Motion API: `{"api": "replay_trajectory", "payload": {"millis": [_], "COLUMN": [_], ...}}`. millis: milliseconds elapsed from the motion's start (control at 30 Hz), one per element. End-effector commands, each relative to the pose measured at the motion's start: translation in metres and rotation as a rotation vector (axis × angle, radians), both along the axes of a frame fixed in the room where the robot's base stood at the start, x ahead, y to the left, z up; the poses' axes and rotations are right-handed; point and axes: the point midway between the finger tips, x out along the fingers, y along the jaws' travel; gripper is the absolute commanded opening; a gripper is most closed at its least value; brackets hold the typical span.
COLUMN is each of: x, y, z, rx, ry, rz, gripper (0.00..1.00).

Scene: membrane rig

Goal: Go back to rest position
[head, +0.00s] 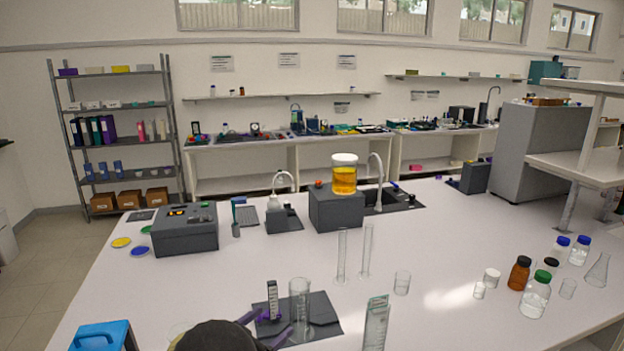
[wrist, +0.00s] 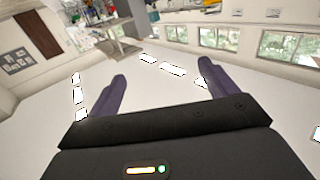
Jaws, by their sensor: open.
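My gripper (head: 262,327) shows at the bottom of the head view, low at the near edge of the white bench (head: 420,262). Its two purple fingers are spread apart beside a dark mat (head: 325,312) with a clear glass cylinder (head: 300,298) and a small upright labelled piece (head: 272,297). In the wrist view, my gripper (wrist: 160,95) is open with nothing between its fingers. That view looks up across the room at the ceiling lights, windows and walls. I cannot tell from the head view whether a finger touches the cylinder.
A blue box (head: 100,337) stands at the near left corner. A glass piece (head: 376,325) stands right of the mat. Two tall thin cylinders (head: 342,255) and a beaker (head: 402,283) stand behind. Bottles (head: 536,295) crowd the right side. A grey device (head: 185,230) sits at left.

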Motion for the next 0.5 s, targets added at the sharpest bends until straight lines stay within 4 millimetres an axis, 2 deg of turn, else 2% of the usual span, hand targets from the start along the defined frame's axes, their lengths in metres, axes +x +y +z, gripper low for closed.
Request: {"api": "replay_trajectory", "payload": {"millis": [67, 500], "x": [0.000, 0.038], "y": [0.000, -0.028], "z": [0.000, 0.001], "rx": [0.000, 0.113], "ry": [0.000, 0.078], "rz": [0.000, 0.150], "gripper": [0.85, 0.85]}}
